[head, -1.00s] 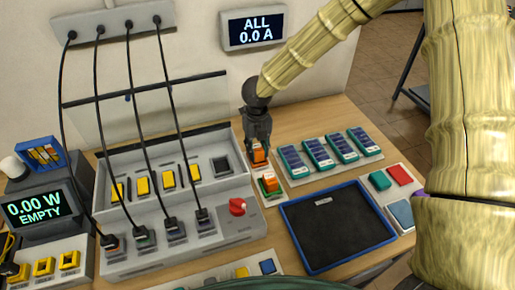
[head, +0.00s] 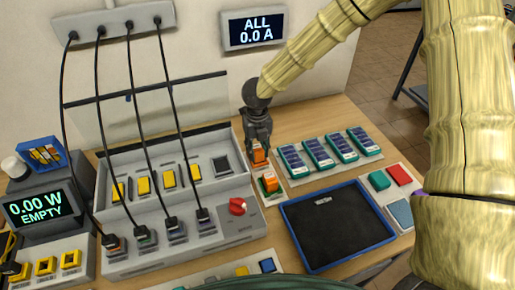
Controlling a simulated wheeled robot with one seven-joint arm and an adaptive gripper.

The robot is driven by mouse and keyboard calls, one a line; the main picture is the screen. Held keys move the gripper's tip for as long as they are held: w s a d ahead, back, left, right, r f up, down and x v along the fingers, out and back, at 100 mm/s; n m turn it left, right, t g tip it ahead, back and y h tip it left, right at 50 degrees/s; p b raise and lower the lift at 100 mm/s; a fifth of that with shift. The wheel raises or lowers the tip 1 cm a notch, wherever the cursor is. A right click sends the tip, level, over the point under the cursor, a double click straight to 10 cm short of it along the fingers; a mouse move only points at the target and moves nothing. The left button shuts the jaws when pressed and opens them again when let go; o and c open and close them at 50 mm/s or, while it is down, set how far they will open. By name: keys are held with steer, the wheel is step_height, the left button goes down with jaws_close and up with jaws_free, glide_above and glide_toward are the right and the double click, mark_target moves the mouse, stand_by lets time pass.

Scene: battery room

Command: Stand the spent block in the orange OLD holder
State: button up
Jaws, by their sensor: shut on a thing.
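My gripper (head: 258,146) points down at the left end of the bench space behind the blue-rimmed tray. It is shut on a small block, mostly hidden by the fingers. Orange (head: 259,156) shows right at and below the fingertips; I cannot tell how much of it is the block and how much is the orange holder. The block looks upright, at or in the holder; contact at its foot is too small to see. Just in front, a second orange-topped block (head: 269,182) stands in a green-edged holder on the same pale strip.
A grey charger unit (head: 150,262) with cables, yellow blocks and a red knob (head: 237,206) is close on the left. A row of teal-and-blue blocks (head: 317,153) stands to the right. The blue-rimmed dark tray (head: 335,226) is empty. A wall display (head: 255,28) reads ALL 0.0 A.

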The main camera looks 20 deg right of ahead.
mark_target(258, 147)
steer(key=shift+f, duration=0.5)
steer(key=o, duration=0.8)
steer(key=shift+r, duration=0.1)
steer(key=shift+r+p, duration=4.55)
steer(key=shift+r, duration=0.95)
steer(key=shift+d+f, duration=0.1)
